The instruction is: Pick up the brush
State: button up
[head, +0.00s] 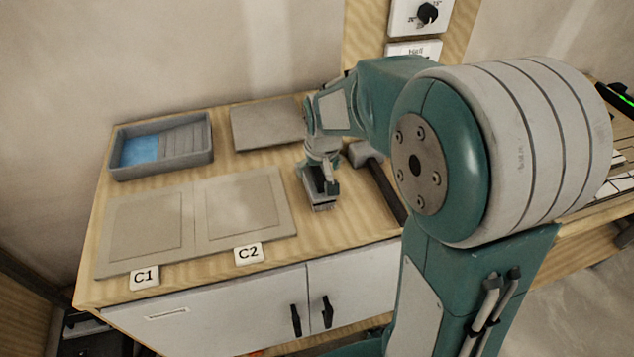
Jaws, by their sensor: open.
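A small object with a dark upper part and a pale, ridged lower end, which looks like the brush (322,206), is on the wooden counter right of the C2 panel. My gripper (321,184) reaches down over it from behind and is open. The gripper covers much of the object. I cannot tell whether the fingers touch it or stand around it.
A mallet (364,154) with a dark handle lies close to the right of my gripper. A grey tray (206,143) with blue in it stands back left, beside a flat grey tile (262,127). Panels labelled C1 (144,278) and C2 (248,253) lie front left. My arm hides the right part.

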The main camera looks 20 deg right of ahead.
jog(key=x, duration=0.5)
jog(key=shift+f, duration=0.1)
jog(key=c, duration=1.1)
